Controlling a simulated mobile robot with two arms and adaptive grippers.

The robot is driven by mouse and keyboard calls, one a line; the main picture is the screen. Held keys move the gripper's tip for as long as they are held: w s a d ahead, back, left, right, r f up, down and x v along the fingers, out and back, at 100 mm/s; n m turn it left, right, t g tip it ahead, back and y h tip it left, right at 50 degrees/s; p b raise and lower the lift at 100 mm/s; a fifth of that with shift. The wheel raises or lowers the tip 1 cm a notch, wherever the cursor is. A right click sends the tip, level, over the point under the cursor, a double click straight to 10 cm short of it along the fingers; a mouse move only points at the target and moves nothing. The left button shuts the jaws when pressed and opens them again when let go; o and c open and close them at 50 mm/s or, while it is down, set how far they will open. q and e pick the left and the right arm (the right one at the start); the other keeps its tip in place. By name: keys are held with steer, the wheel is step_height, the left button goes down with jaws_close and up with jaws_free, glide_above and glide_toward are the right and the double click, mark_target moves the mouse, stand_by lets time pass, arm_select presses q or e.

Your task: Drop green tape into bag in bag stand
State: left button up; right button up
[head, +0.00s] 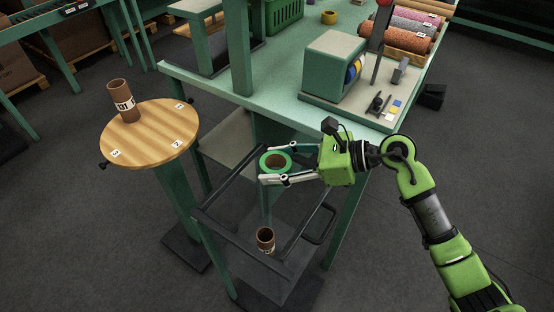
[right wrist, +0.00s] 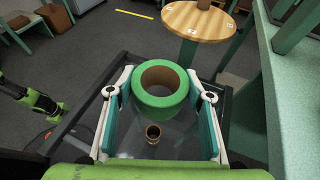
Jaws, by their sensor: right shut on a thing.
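The green tape (head: 265,169) is a thick ring with a brown core. My right gripper (head: 277,166) is shut on it, one finger on each side, and holds it above the bag stand. The tape also shows between the fingers in the right wrist view (right wrist: 160,100). The bag stand (head: 238,241) is a dark rail frame, open at the top. The bag is hard to make out; a faint see-through sheet seems to hang inside the frame. A brown tube (head: 265,238) stands low inside, below the tape. A small green arm part of mine (right wrist: 38,100) shows at left; its jaws are unclear.
A round wooden table (head: 150,145) with a brown tube (head: 120,95) stands at left. The green workbench (head: 215,82) behind carries a tape dispenser (head: 332,62), a yellow tape roll (head: 329,17), a green crate (head: 284,12) and patterned rolls (head: 408,40). Floor is clear at lower left.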

steer(key=shift+f+b, duration=0.7)
steer(key=shift+f, duration=1.05)
steer(key=o, duration=1.2)
steer(key=shift+d, duration=0.1)
steer(key=v, duration=1.2)
